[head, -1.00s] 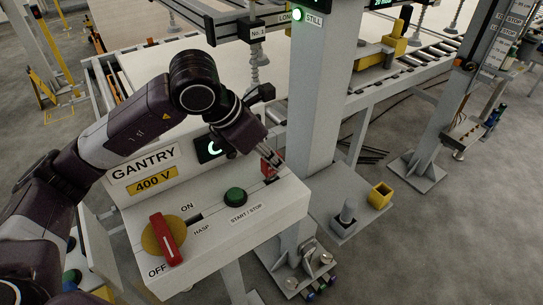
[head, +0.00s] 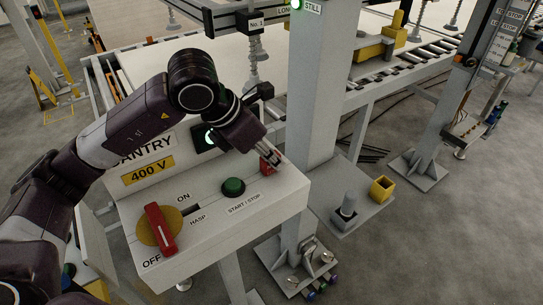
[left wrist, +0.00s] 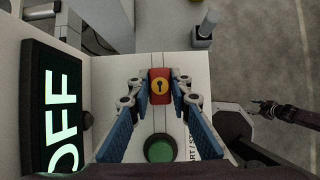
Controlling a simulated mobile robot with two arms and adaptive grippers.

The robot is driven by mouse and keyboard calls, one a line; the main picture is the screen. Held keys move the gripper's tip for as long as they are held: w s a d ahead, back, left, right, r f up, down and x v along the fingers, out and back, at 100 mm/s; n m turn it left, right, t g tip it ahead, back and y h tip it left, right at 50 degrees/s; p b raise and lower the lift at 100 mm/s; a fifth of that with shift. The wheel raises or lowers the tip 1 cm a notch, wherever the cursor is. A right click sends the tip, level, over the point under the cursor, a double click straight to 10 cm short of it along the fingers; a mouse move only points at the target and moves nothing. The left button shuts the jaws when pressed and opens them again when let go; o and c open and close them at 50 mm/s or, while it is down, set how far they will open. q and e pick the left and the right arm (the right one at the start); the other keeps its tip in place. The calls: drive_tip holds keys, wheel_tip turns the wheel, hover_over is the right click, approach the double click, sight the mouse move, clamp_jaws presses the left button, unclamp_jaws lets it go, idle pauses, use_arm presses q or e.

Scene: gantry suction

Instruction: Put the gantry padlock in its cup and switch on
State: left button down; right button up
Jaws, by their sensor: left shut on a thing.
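My left gripper (head: 270,158) is shut on the red padlock (head: 267,166) at the far right end of the grey console (head: 215,225). In the left wrist view the padlock (left wrist: 160,86) sits between both fingertips, its yellow keyhole face toward the camera. I cannot tell whether it touches the console. A rotary switch with a red handle (head: 160,230) on a yellow disc stands by the OFF label. In the left wrist view the display (left wrist: 60,110) reads OFF. A small yellow open-topped cup (head: 381,189) stands on a low grey plate right of the pillar. My right gripper (left wrist: 262,109) shows small in the left wrist view.
A green START/STOP button (head: 233,187) is near the held padlock. A thick grey pillar (head: 312,110) rises just right of the gripper, between console and yellow cup. A grey post (head: 347,206) stands left of the cup. Open floor lies to the right.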

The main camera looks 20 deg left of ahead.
use_arm(q)
drive_tip(key=c, duration=1.7)
unclamp_jaws()
drive_tip(key=shift+s+d+f, duration=0.2)
drive_tip(key=shift+s+f, duration=0.05)
drive_tip(key=shift+f, duration=0.05)
drive_tip(key=shift+a+r, duration=0.15)
drive_tip(key=shift+r, duration=0.35)
drive_tip(key=v, duration=0.7)
drive_tip(key=shift+s+a+r, duration=0.1)
drive_tip(key=shift+r, duration=0.05)
drive_tip(key=shift+c, duration=0.3)
